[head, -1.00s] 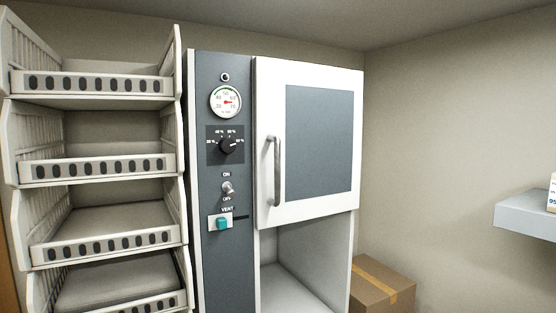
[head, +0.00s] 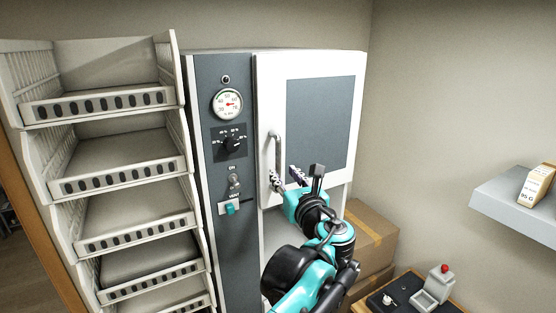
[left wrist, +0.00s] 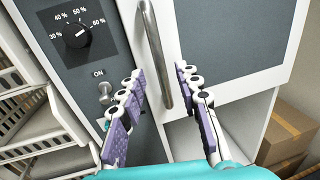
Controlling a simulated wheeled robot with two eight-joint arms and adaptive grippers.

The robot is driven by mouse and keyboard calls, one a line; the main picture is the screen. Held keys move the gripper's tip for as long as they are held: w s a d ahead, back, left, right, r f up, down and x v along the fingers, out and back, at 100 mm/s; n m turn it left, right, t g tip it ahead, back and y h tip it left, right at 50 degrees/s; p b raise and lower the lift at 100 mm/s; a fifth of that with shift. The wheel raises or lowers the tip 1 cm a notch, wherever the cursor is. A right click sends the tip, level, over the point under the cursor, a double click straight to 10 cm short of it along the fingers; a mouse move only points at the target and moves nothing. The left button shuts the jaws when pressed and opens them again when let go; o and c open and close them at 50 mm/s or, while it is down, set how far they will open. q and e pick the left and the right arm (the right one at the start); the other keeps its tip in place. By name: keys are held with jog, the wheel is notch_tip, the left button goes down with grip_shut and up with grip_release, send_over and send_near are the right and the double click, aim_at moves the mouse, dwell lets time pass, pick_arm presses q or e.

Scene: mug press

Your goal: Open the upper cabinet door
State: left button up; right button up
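The upper cabinet door (head: 331,171) is shut; it is white with a grey panel (head: 320,118). Its vertical metal handle (head: 277,158) is on the door's left side. My left gripper (head: 287,178) is open in front of the door, near the lower end of the handle. In the left wrist view, the handle (left wrist: 158,60) runs between the two spread purple-padded fingers (left wrist: 158,92), and they appear apart from it. How far the fingertips are from the door is hard to tell. My right gripper is not in view.
A control panel (head: 226,185) with gauge, dial and switches is left of the door. Stacked white bins (head: 120,175) stand further left. An open compartment (head: 272,228) is below the door. Cardboard boxes (head: 365,235), a grey shelf (head: 505,205) and a small table are at right.

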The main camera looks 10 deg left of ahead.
aim_at(279, 167)
pick_arm(q)
jog(key=p+x, duration=0.1)
jog(key=x, duration=0.4)
jog(key=shift+w+a, duration=0.15)
jog(key=shift+w, duration=0.2)
grip_shut()
